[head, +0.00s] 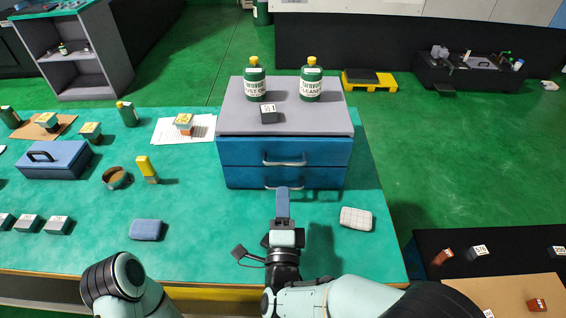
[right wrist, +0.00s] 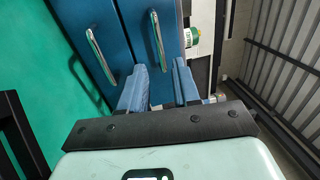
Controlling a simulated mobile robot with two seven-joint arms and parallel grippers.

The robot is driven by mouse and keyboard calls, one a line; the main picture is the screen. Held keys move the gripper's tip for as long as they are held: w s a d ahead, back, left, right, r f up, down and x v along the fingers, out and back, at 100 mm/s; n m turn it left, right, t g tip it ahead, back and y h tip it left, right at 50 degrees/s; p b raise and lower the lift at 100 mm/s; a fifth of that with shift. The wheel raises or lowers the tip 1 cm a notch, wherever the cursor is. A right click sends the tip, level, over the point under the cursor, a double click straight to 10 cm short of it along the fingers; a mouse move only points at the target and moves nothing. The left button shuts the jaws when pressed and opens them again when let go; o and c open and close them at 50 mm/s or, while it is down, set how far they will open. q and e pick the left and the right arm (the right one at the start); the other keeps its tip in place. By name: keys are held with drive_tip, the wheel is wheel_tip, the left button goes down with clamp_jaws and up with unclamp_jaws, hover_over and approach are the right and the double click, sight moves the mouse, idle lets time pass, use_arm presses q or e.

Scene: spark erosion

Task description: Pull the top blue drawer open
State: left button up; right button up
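A grey cabinet (head: 244,118) stands on the green table with two blue drawers, both closed. The top blue drawer (head: 240,151) has a silver bar handle (head: 284,162); the lower drawer (head: 240,177) has a similar one (head: 284,184). My right gripper (head: 283,192) points at the drawer fronts and is seen edge-on in the head view. In the right wrist view its two blue fingers (right wrist: 160,88) are apart, with the top handle (right wrist: 157,42) ahead of the gap between them. Nothing is held. The lower handle (right wrist: 102,58) lies left of the fingers. My left gripper is out of view.
Two green bottles (head: 255,82) (head: 311,82) and a small dark box (head: 269,113) stand on the cabinet. A white checked block (head: 356,218) and a blue block (head: 147,230) lie in front. A blue case (head: 55,160) sits at the left.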

sight(283, 163)
drive_tip(key=w, duration=0.3)
drive_tip(key=w+r, duration=0.1)
drive_tip(key=w, duration=0.6)
drive_tip(key=shift+w+r, duration=0.1)
drive_tip(key=shift+r, duration=0.3)
clamp_jaws()
